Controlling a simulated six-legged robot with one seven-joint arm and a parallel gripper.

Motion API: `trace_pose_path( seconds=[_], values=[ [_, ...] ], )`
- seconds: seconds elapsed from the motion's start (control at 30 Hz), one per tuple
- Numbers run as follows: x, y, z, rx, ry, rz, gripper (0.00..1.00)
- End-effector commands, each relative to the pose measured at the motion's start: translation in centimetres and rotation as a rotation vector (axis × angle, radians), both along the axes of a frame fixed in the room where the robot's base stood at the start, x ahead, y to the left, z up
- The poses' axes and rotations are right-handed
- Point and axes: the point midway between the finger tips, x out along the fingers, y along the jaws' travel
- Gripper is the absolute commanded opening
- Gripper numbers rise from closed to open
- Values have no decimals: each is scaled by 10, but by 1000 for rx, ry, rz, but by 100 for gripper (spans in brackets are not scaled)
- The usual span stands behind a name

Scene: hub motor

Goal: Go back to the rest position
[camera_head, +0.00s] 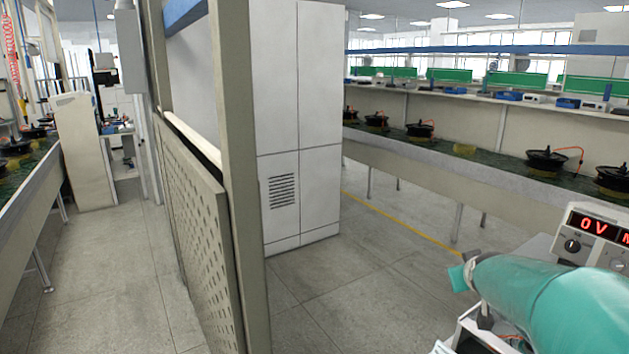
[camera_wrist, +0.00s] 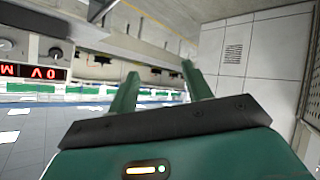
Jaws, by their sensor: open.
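My gripper (camera_wrist: 160,88) shows in the wrist view with its two green fingers spread apart and nothing between them. The wrist picture is turned well over, with the ceiling lights low in the view. In the head view my teal arm reaches in from the lower right corner, and the gripper's fingers cannot be made out clearly there. The arm is beside a power supply with a red display (camera_head: 597,228), which also shows at the left of the wrist view (camera_wrist: 30,72).
A tall white cabinet (camera_head: 300,120) stands in the middle, behind a framed perforated panel (camera_head: 200,240). A long bench with several black hub motors (camera_head: 545,160) runs along the right. Another bench (camera_head: 30,190) is at the left.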

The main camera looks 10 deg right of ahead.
Motion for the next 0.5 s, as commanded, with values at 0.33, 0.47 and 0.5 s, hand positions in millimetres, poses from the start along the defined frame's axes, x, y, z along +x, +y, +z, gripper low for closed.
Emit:
trace_pose_path(
  seconds=[0.33,0.47,0.5],
  values=[
    [-96,184,8,298,170,160,49],
    [-148,232,1,350,263,188,49],
    [-163,243,-3,359,291,190,49]
  ],
)
